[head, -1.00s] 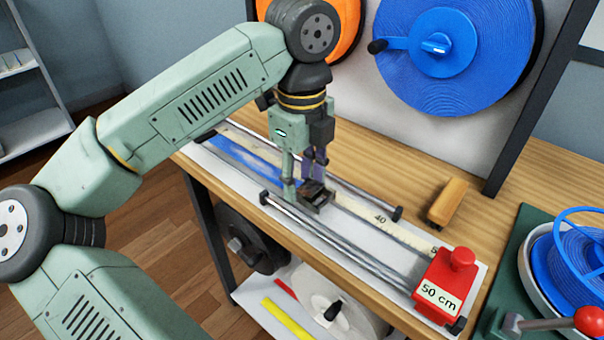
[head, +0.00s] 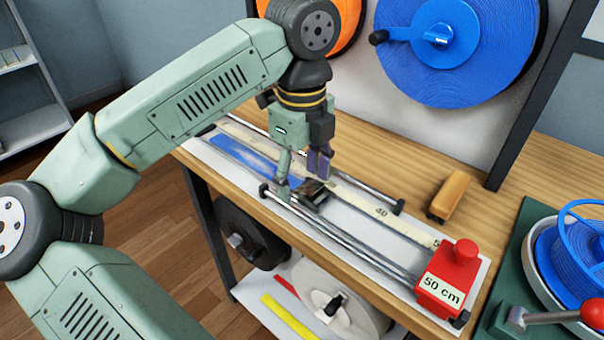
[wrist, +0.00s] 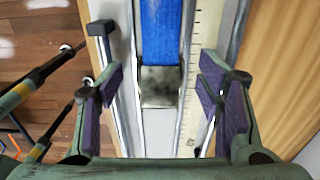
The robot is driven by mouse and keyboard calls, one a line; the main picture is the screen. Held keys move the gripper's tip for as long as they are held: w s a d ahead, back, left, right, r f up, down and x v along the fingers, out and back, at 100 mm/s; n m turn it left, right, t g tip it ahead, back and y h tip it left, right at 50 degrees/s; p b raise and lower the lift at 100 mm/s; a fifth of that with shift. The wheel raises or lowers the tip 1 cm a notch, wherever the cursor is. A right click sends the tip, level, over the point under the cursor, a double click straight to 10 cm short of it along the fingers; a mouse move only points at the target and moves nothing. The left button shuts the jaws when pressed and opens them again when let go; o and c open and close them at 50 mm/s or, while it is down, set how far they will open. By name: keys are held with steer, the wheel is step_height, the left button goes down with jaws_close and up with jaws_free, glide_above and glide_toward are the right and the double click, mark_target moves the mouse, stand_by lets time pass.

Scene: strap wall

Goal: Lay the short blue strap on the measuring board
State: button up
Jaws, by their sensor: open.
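The short blue strap (head: 240,155) lies lengthwise along the measuring board (head: 345,240), beside its number scale. Its metal end piece (head: 315,197) rests on the board and faces the red block. In the wrist view the blue strap (wrist: 161,30) runs straight up the picture, and its grey metal end (wrist: 160,88) is at the centre. My gripper (head: 302,178) is open. Its two purple-padded fingers stand apart on either side of the metal end, with gaps visible in the wrist view. The arm and fingers hide part of the strap in the head view.
A red 50 cm block (head: 446,280) stands at the board's near right end. Metal rails flank the board. A wooden-handled tool (head: 449,197) lies behind it. A large blue reel (head: 435,50) hangs on the back panel. A green mat with a blue coil (head: 575,260) is at right.

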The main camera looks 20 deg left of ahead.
step_height(320, 180, up, 8)
steer(key=shift+f, duration=0.25)
stand_by(0.5)
